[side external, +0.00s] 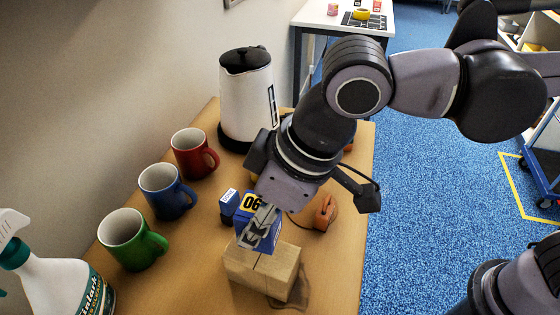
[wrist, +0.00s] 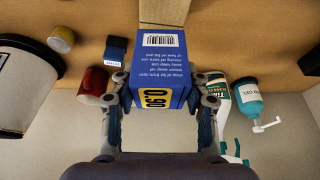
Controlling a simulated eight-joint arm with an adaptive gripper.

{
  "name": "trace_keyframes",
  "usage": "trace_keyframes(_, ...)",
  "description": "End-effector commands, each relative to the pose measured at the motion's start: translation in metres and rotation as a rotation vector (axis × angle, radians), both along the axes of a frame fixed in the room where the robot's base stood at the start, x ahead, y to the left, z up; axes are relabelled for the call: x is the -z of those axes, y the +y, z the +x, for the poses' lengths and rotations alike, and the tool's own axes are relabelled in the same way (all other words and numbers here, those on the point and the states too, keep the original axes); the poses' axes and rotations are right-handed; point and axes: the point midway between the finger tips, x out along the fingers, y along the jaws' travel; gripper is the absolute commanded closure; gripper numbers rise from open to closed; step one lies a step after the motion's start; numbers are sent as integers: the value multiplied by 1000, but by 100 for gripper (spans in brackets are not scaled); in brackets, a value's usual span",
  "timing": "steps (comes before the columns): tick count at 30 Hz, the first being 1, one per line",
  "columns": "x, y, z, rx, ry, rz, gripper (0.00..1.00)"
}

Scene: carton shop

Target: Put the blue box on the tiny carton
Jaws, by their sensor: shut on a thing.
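The blue box (side external: 270,240), with a yellow number label, is between the fingers of my gripper (side external: 258,226). In the wrist view the blue box (wrist: 165,68) shows printed text and a barcode, and the fingers of my gripper (wrist: 160,92) press on its two sides. The tiny carton (side external: 262,270) is a plain brown box on the table, just below the blue box in the side view. A strip of the carton (wrist: 165,12) shows beyond the blue box in the wrist view. I cannot tell whether the two touch.
Red (side external: 190,155), blue (side external: 165,192) and green (side external: 130,240) mugs line the wall side. A white kettle (side external: 247,95) stands behind, a spray bottle (side external: 60,283) front left. An orange object (side external: 325,212) lies right.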

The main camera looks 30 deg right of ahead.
Motion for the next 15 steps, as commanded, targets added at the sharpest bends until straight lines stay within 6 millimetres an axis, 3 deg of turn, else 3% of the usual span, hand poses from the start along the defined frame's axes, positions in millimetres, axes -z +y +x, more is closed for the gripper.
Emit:
trace_keyframes(10,34,2,-1,0,0,0,85)
trace_keyframes(15,42,2,-1,0,0,0,85)
